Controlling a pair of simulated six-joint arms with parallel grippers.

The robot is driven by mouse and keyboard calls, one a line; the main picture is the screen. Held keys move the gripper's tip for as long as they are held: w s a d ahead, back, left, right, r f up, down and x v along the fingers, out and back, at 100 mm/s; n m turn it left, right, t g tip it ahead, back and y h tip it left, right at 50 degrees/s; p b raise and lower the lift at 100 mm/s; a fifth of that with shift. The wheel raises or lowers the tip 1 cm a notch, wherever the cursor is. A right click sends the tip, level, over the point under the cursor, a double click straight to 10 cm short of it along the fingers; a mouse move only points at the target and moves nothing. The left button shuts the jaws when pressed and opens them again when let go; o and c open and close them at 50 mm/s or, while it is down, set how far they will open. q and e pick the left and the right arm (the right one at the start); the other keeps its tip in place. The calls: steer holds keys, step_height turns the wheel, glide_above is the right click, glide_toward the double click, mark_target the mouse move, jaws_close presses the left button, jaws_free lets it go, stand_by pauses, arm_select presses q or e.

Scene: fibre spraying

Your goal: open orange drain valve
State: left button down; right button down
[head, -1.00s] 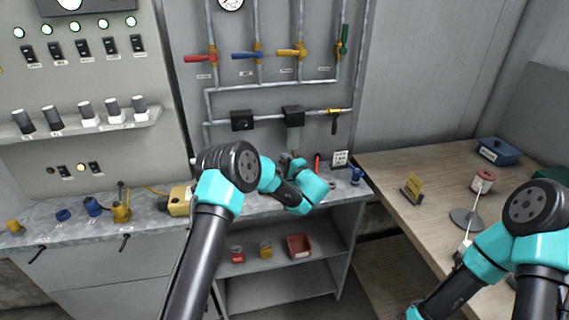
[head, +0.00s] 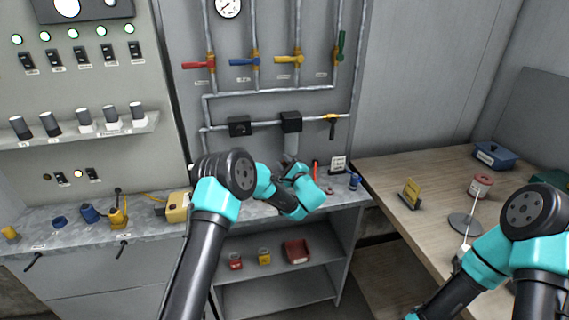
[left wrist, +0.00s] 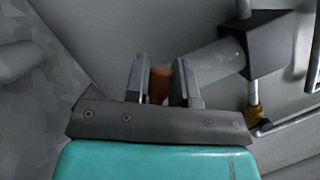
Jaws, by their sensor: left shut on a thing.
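A small orange-brown part (left wrist: 158,85), which looks like the drain valve, sits between the fingers of my left gripper (left wrist: 160,84) in the left wrist view. It is at the end of a grey pipe stub (left wrist: 212,66) that comes from a black box (left wrist: 268,42). In the head view my left gripper (head: 288,162) is below that black box (head: 291,122), at the foot of the stub. The gripper is shut on the orange part, which is mostly hidden by the fingers. My right arm is at the lower right; its gripper is out of view.
A yellow-and-black valve (head: 331,120) is on the pipe to the right. Red (head: 200,65), blue (head: 245,62) and yellow (head: 288,60) handles are above. A small sign (head: 338,163) and a blue object (head: 354,181) stand on the bench beside the gripper.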

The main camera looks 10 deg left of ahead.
arm_select(q)
steer(key=c, duration=1)
jaws_free()
steer(key=shift+o, duration=0.2)
steer(key=v, duration=1.7)
steer(key=shift+d, duration=0.2)
steer(key=shift+s, duration=0.15)
